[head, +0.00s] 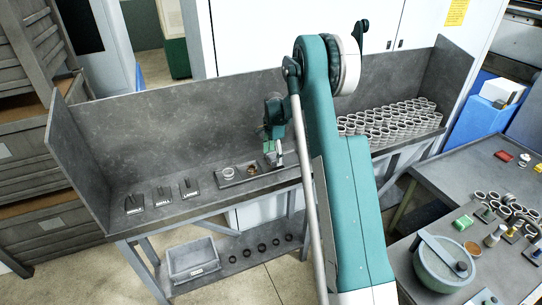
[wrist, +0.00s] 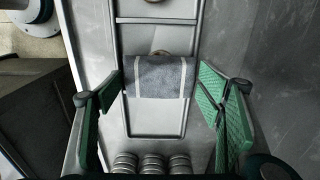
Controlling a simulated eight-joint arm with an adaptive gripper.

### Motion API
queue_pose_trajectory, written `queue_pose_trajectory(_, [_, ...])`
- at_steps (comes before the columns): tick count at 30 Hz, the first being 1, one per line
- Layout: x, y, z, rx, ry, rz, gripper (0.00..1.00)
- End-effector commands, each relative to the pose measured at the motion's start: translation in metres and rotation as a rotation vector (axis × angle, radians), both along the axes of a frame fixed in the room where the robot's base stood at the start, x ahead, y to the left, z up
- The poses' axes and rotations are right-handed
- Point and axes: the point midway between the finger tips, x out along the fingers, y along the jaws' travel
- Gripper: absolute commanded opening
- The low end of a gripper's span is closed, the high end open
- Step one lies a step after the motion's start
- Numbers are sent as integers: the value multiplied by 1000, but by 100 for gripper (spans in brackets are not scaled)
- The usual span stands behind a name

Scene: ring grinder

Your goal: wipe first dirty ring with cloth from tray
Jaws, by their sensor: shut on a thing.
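My gripper (head: 274,152) is over the right end of a dark sectioned tray (head: 240,180) on the grey bench. In the wrist view its green fingers stand wide apart, with a grey-blue cloth (wrist: 160,80) with pale stripes spanning between their tips; I take it as held there. A brownish ring (wrist: 160,53) shows just beyond the cloth's edge, partly hidden. In the head view, a pale ring (head: 229,173) and a brownish ring (head: 253,169) sit in the tray, left of my gripper. Whether the cloth touches a ring cannot be told.
Labelled stands (head: 163,196) are at the bench's left. Many metal rings (head: 390,121) fill its right end; several show in the wrist view (wrist: 152,163). A back wall (head: 170,125) rises behind. A side table (head: 425,175) holds a round green-grey vessel (head: 442,262).

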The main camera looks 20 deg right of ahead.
Motion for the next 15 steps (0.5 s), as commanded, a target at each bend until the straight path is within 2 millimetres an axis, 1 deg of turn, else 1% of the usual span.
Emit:
queue_pose_trajectory(1, [0,8,2,0,0,3,53])
queue_pose_trajectory(5, [0,20,-1,0,0,3,53])
queue_pose_trajectory(8, [0,29,2,0,0,3,53])
queue_pose_trajectory(11, [0,18,-3,0,0,0,53])
queue_pose_trajectory(15, [0,6,0,0,0,0,53])
